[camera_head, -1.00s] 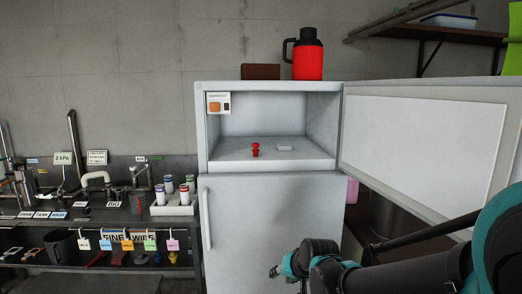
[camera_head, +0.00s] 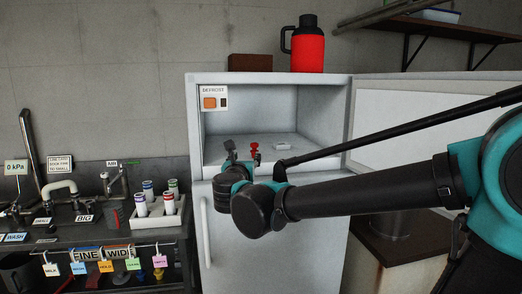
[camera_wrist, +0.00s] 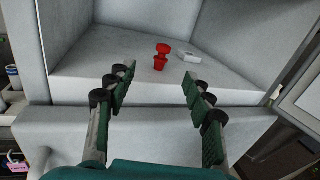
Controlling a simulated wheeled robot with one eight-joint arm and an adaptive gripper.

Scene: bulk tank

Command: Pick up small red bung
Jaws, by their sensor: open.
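The small red bung (camera_head: 254,148) stands upright on the floor of the open top compartment of the white fridge (camera_head: 278,230). In the wrist view the red bung (camera_wrist: 161,57) stands beyond my fingertips, roughly midway between them. My gripper (camera_head: 243,150) is at the front edge of the compartment. In the wrist view my gripper (camera_wrist: 156,82) is open and empty, with its two green-padded fingers wide apart. The bung is not touched by either finger.
A small white block (camera_wrist: 190,52) lies right of the bung. Compartment walls enclose both sides. The fridge door (camera_head: 400,130) stands open at the right. A red flask (camera_head: 307,50) and a brown box (camera_head: 250,62) stand on top. A cluttered bench (camera_head: 90,225) is at the left.

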